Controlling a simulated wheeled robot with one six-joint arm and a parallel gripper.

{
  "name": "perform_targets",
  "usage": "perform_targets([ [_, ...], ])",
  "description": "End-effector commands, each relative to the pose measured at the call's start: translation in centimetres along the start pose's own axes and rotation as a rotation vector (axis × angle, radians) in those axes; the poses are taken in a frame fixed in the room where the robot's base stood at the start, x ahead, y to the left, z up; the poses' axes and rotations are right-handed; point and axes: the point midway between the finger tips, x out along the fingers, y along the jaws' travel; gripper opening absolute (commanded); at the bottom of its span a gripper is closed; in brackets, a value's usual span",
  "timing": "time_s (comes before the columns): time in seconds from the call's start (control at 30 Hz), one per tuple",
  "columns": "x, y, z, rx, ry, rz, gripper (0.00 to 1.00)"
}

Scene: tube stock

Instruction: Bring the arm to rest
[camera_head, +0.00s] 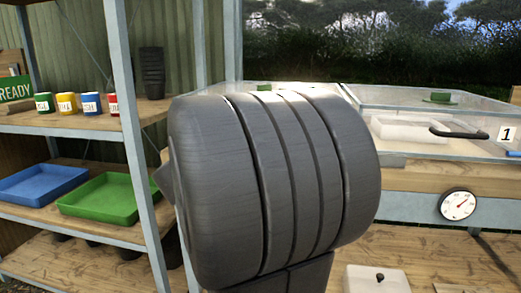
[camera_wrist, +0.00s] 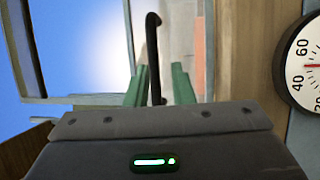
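My gripper (camera_wrist: 160,85) shows in the wrist view with two green fingers set apart, so it is open. A black bar handle (camera_wrist: 152,50) shows between and beyond the fingers. I see no finger closed on it, and its depth relative to them is unclear. In the head view the same kind of black handle (camera_head: 460,133) is on the front of the clear-lidded box marked 1 (camera_head: 480,146). Large dark grey rounded parts of my own arm fill the middle of the head view. My gripper is hidden there.
A round dial (camera_head: 458,205) sits below the box, and close at right in the wrist view (camera_wrist: 308,65). Left shelves hold coloured cups (camera_head: 66,103), a blue tray (camera_head: 42,184) and a green tray (camera_head: 100,200). A white lidded container (camera_head: 376,280) stands lower right.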

Motion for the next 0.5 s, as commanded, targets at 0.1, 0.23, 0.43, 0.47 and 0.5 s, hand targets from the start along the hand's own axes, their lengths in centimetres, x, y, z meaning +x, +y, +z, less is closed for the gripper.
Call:
perform_targets([
  [0.1, 2.0, -0.2, 0.1, -0.001, -0.004, 0.001, 0.21],
  [0.23, 4.1, -0.2, 0.1, -0.001, -0.004, -0.001, 0.21],
  [0.43, 5.4, 1.1, 0.3, -0.008, 0.0, -0.019, 0.21],
  [0.47, 5.5, 1.2, 0.3, -0.009, 0.0, -0.022, 0.21],
  [0.5, 5.5, 1.3, 0.3, -0.01, 0.0, -0.025, 0.21],
])
